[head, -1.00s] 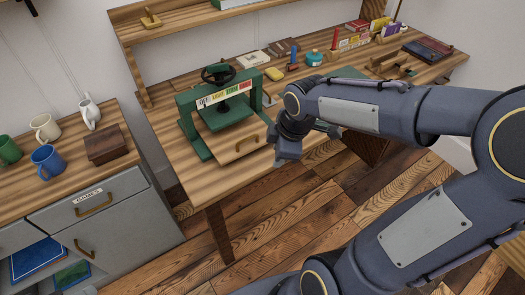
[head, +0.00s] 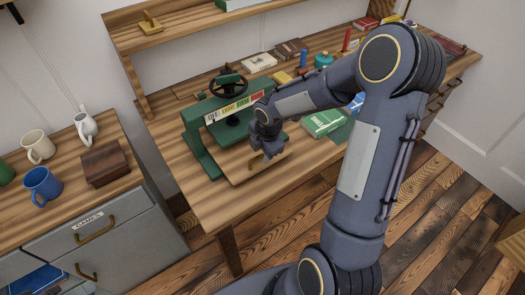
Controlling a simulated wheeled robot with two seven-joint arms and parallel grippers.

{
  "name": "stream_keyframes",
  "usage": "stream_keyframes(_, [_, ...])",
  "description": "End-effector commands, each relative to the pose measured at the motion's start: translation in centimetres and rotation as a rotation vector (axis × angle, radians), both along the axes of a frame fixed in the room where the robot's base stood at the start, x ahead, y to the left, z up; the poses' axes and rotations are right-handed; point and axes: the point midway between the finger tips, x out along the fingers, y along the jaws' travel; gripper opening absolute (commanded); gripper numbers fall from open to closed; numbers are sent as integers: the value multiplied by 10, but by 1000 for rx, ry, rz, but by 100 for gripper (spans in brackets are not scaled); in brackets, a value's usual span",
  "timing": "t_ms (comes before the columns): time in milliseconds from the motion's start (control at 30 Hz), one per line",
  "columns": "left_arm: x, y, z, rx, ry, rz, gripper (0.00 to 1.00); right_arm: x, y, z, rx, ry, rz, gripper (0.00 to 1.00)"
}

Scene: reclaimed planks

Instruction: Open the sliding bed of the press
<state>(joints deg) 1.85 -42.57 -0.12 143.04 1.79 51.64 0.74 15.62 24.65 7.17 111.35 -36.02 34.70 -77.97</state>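The green press (head: 196,140) stands on the wooden workbench, with a black handwheel (head: 228,84) on top and a coloured label strip across its front. Its sliding bed (head: 238,172) is a pale wooden board low in the frame. A brass handle (head: 256,163) is on the bed's front edge. My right gripper (head: 268,152) is at the handle, pointing down, and partly covers the bed's right side. Its fingers are too small and dark to show whether they are open or touch the handle. My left gripper is out of view.
Books, a green box (head: 323,122) and a teal jar (head: 323,61) lie behind and right of the press. A grey cabinet with a blue mug (head: 42,186), other mugs and a brown box (head: 104,164) stands to the left. Floor is clear before the bench.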

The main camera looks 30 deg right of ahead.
Motion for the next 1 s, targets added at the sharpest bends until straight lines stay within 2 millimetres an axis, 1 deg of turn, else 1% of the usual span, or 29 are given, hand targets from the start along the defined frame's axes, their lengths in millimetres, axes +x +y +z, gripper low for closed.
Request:
stream_keyframes(200, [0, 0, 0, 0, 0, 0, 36, 0, 0, -1, 0, -1, -1, 32])
stream_keyframes(233, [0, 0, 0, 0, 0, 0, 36, 0, 0, -1, 0, 0, -1, 31])
stream_keyframes(467, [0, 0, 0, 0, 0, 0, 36, 0, 0, 0, 0, 0, -2, 1])
stream_keyframes(1000, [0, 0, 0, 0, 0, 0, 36, 0, 0, 0, 0, 0, -2, 0])
